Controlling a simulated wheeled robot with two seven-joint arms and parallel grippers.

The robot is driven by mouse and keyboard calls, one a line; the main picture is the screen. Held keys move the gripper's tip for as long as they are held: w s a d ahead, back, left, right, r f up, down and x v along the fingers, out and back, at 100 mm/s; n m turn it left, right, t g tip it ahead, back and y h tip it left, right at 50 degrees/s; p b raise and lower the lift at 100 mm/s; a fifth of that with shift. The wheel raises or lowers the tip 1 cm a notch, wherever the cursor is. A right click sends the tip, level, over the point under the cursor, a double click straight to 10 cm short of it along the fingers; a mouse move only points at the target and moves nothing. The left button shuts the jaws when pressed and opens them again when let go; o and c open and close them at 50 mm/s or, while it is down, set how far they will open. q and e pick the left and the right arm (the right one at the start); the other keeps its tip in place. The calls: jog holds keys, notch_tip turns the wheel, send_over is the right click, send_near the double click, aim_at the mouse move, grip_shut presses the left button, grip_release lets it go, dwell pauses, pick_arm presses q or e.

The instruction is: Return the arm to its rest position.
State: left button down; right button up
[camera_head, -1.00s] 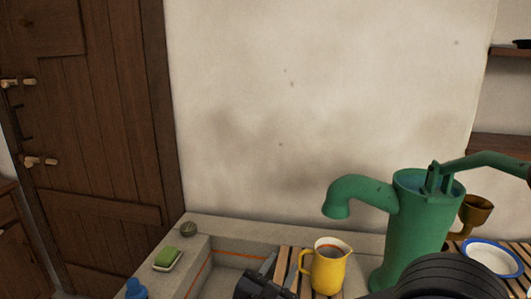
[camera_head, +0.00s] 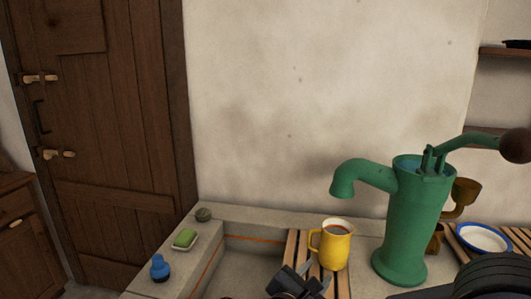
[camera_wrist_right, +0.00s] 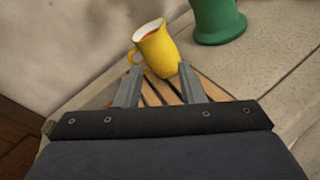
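My right gripper (camera_head: 314,277) is at the bottom of the head view, in front of the yellow jug (camera_head: 335,246). In the right wrist view its two grey fingers (camera_wrist_right: 160,88) stand apart with nothing held between them. The jug stands upright on the wooden slats just beyond the fingertips, and it also shows in the right wrist view (camera_wrist_right: 158,50). It holds something brown. A dark rounded part of my own arm is at the lower right of the head view. My left gripper is not in view.
A green hand pump (camera_head: 407,225) stands right of the jug. A blue-rimmed plate (camera_head: 484,238) lies on slats at the right. A stone sink (camera_head: 246,261) is on the left, with a green soap on a dish (camera_head: 185,240) and a blue bottle (camera_head: 159,269) on its edge.

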jog(key=s+d+f+m+g+b, duration=0.1)
jog(key=s+d+f+m+g, duration=0.2)
jog(key=d, duration=0.3)
jog(key=s+d+f+m+g+b, duration=0.1)
jog(key=s+d+f+m+g, duration=0.2)
jog(key=d, duration=0.2)
jog(key=s+d+f+m+g+y+b, duration=0.2)
jog(key=s+f+m+g+y, duration=0.1)
jog(key=s+f+m+y, duration=0.25)
jog(key=s+d+f+m+g+y+b, duration=0.2)
jog(key=s+d+f+m, duration=0.15)
jog(key=s+m, duration=0.35)
jog(key=s+a+f+m+t+y+b, duration=0.1)
jog(key=s+a+m+t+y+b, duration=0.2)
jog(key=s+a+m+y, duration=0.4)
notch_tip(320, 180, up, 15)
jog(key=w+d+m+h+p, duration=0.1)
jog(key=w+h+p, duration=0.1)
jog(key=p, duration=1.3)
jog(key=shift+r, duration=0.2)
